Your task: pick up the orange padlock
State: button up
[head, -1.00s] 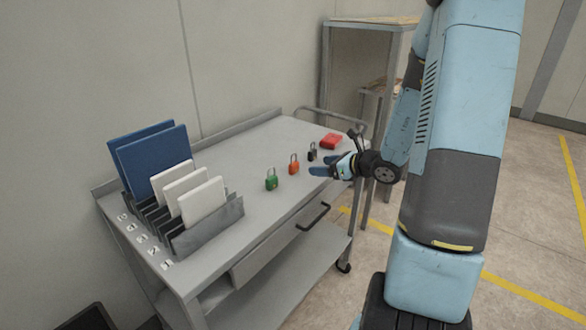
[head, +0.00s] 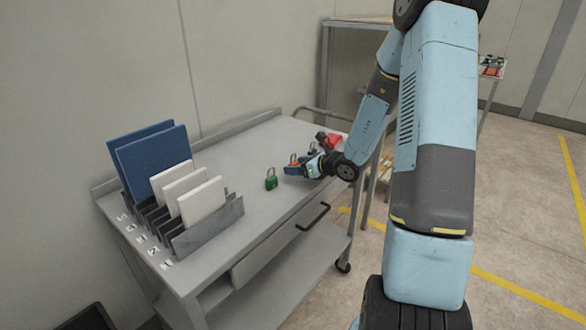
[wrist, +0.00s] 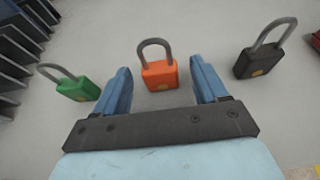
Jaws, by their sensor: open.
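The orange padlock (wrist: 159,75) has a grey shackle and lies between and just beyond my open fingertips in the wrist view. In the head view the orange padlock (head: 292,160) is mostly hidden behind my gripper (head: 292,168). My gripper (wrist: 160,80) is open and empty, with one blue finger on each side of the padlock. I cannot tell whether either finger touches it. The green padlock (wrist: 76,88) is to the left, and the black padlock (wrist: 257,62) is to the right.
The padlocks stand on a grey cart top (head: 255,215). A rack (head: 215,228) with blue and white panels stands at its left. The green padlock (head: 271,179) stands clear in the head view. A red object (head: 334,140) lies at the far right end.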

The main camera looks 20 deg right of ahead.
jog(key=shift+x, duration=1.15)
jog(key=c, duration=1.1)
